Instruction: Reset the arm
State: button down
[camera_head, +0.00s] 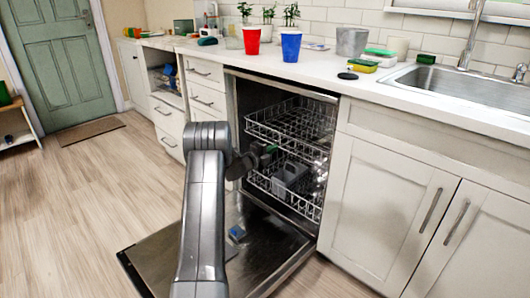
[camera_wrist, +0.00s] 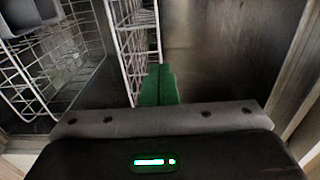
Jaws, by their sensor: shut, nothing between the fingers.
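My arm reaches forward into the open dishwasher in the head view. My gripper (camera_head: 268,150) is at the dishwasher opening, in front of the racks. In the wrist view my gripper's green fingers (camera_wrist: 158,84) are together, with nothing between them. They are close to a white wire rack (camera_wrist: 135,40); I cannot tell whether they touch it.
The dishwasher door (camera_head: 270,262) is folded down, with a small blue item (camera_head: 237,233) on it. The lower rack (camera_head: 300,200) holds a grey container (camera_head: 290,178). The upper rack (camera_head: 292,125) looks empty. Red (camera_head: 251,40) and blue (camera_head: 291,46) cups stand on the counter.

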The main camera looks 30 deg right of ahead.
jog(key=shift+p+v, duration=0.3)
jog(key=shift+v, duration=1.75)
